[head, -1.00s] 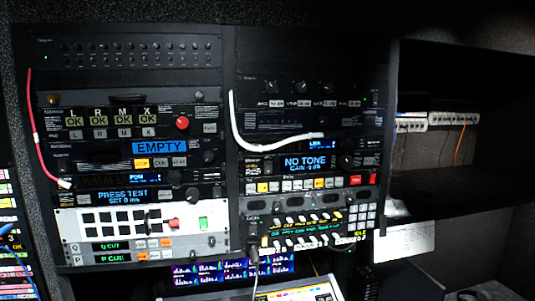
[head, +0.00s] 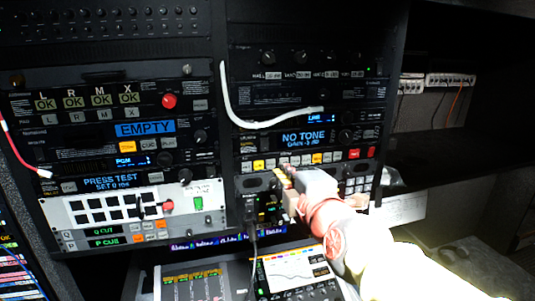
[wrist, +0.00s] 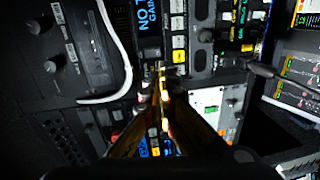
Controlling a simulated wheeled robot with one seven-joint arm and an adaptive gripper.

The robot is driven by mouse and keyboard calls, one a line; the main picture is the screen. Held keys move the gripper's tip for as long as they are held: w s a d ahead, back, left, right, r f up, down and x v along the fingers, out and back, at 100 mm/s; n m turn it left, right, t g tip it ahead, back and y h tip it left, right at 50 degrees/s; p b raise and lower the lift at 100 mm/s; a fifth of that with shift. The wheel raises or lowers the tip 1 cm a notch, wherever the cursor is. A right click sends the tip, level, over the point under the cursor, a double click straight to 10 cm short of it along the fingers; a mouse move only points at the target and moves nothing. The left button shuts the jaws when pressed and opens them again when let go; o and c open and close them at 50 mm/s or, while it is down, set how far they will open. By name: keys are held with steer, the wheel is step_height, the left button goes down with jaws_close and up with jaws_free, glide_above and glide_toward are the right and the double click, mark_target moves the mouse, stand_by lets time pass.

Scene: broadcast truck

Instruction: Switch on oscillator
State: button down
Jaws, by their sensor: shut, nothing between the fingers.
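The unit with the blue "NO TONE" display (head: 303,137) is in the right-hand rack column; no readable label names it as the oscillator. A row of white, yellow and red buttons (head: 312,156) runs below the display. In the wrist view the picture is turned, with the display (wrist: 147,18) at the top and a yellow button (wrist: 179,57) near the fingertips. My gripper (head: 283,178) is shut and empty, in front of the rack just below the button row. Its fingertips also show in the wrist view (wrist: 161,75). I cannot tell whether they touch the panel.
A white cable (head: 228,100) loops left of the display. A black plug with a cable (head: 250,212) hangs below it, left of my gripper. The white-panelled unit (head: 75,214) is at lower left. A sloped console (head: 215,285) stands below. Open shelves (head: 450,125) are at right.

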steer(key=shift+w+n, duration=0.15)
steer(key=shift+n, duration=0.15)
steer(key=b, duration=0.4)
glide_toward(265, 150)
steer(key=x, duration=0.7)
steer(key=shift+f, duration=0.15)
steer(key=shift+b, duration=0.3)
steer(key=f+b, duration=0.1)
steer(key=b, duration=0.3)
steer(key=shift+w+t, duration=0.3)
steer(key=shift+t, duration=0.1)
steer(key=shift+r, duration=0.4)
steer(key=shift+s+f, duration=0.1)
